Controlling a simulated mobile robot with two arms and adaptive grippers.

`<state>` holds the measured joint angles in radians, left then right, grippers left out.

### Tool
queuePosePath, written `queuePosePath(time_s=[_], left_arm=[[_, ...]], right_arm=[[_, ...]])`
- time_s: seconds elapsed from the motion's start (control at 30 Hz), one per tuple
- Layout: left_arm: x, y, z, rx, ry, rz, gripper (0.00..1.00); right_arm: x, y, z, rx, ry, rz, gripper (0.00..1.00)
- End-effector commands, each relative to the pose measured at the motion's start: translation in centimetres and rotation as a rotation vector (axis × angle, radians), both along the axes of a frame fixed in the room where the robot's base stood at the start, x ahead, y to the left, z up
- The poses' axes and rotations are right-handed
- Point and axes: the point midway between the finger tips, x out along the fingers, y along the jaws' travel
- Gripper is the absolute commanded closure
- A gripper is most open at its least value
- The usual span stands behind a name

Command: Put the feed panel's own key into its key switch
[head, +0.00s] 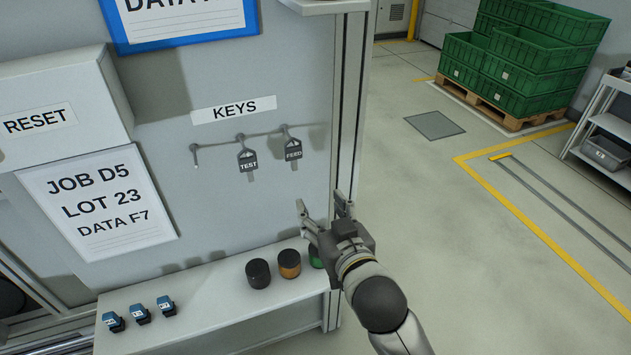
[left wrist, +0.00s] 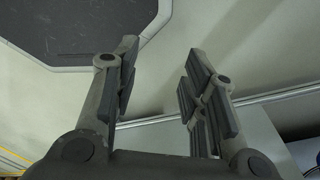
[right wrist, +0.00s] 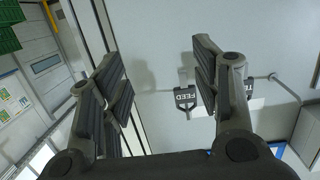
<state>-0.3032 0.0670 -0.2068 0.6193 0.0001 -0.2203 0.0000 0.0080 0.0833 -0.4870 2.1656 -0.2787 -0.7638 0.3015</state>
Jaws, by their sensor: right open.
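The FEED key (head: 293,150), with a dark grey tag, hangs from the right hook under the KEYS label. The TEST key (head: 247,160) hangs on the middle hook. My right gripper (head: 321,207) is open and empty, below and to the right of the FEED key, apart from it. In the right wrist view the FEED key (right wrist: 186,100) shows beside the right finger, and the TEST key (right wrist: 249,90) is partly hidden behind that finger. My left gripper (left wrist: 160,70) is open and empty in its wrist view. No key switch is visible.
The left hook (head: 195,156) is empty. A vertical post (head: 347,110) edges the panel. Open floor lies to the right.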

Motion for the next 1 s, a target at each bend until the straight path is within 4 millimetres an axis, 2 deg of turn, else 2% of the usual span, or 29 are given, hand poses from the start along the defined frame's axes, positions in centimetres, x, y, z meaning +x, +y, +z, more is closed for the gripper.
queuePosePath(time_s=[0.03,0.1,0.23,0.43,0.8,1.0], left_arm=[[0.2,-0.2,0.1,-0.003,-0.002,0.000,0.60],[0.4,-0.1,0.2,-0.001,-0.005,0.000,0.60],[0.5,0.7,0.3,0.009,-0.007,0.000,0.60],[0.5,1.8,0.9,0.021,-0.008,0.003,0.60],[0.5,1.5,2.6,0.018,-0.007,0.005,0.60],[0.5,1.0,3.2,0.012,-0.006,0.004,0.60]], right_arm=[[-0.2,0.5,2.6,0.019,-0.051,0.011,0.43],[-0.5,1.0,5.0,0.040,-0.100,0.021,0.43],[-0.7,1.4,7.3,0.058,-0.147,0.031,0.43],[0.7,1.9,7.7,0.060,-0.153,0.032,0.43],[5.9,3.6,7.7,0.061,-0.152,0.032,0.43],[8.1,4.3,7.6,0.060,-0.151,0.033,0.43]])
